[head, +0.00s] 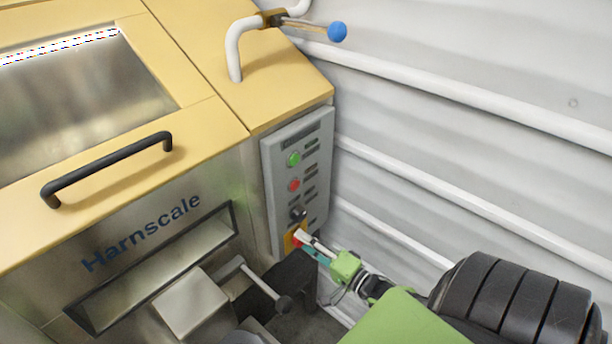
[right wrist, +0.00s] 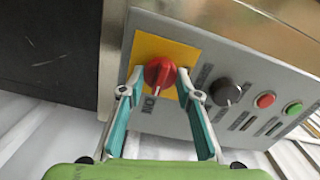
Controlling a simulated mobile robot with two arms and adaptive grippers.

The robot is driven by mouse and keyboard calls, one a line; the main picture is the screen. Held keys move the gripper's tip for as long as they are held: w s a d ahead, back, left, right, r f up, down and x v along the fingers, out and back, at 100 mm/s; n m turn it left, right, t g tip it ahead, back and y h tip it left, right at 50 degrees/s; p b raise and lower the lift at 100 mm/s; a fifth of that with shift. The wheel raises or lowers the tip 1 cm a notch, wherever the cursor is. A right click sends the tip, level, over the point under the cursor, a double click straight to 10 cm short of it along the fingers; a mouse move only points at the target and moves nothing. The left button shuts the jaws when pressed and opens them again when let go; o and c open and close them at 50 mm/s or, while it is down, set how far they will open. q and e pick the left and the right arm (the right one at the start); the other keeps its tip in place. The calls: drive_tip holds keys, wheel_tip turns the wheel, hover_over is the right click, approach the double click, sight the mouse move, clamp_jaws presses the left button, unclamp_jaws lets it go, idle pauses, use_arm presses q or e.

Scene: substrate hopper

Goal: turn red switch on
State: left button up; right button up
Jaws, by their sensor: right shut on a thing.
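The red switch (right wrist: 160,74) is a rotary knob on a yellow plate (right wrist: 148,50), low on the grey control panel. In the right wrist view its grip ridge stands roughly upright, tilted a little. My right gripper (right wrist: 160,92) is shut on the red switch, with one fingertip at each side of it. In the head view the same gripper (head: 304,240) reaches the panel's lower end from the right and partly hides the switch (head: 296,241). My left gripper is in neither view.
The panel (head: 316,150) also carries a green button (head: 293,159), a red button (head: 293,185) and a black knob (head: 297,213). A handled lid (head: 108,168) and a blue-tipped lever (head: 337,31) are above. A ribbed wall (head: 450,120) stands right.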

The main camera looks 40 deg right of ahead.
idle(0.4)
drive_tip(key=o, duration=1.1)
drive_tip(key=s, duration=0.8)
drive_tip(key=s+d, duration=0.1)
drive_tip(key=s, duration=0.3)
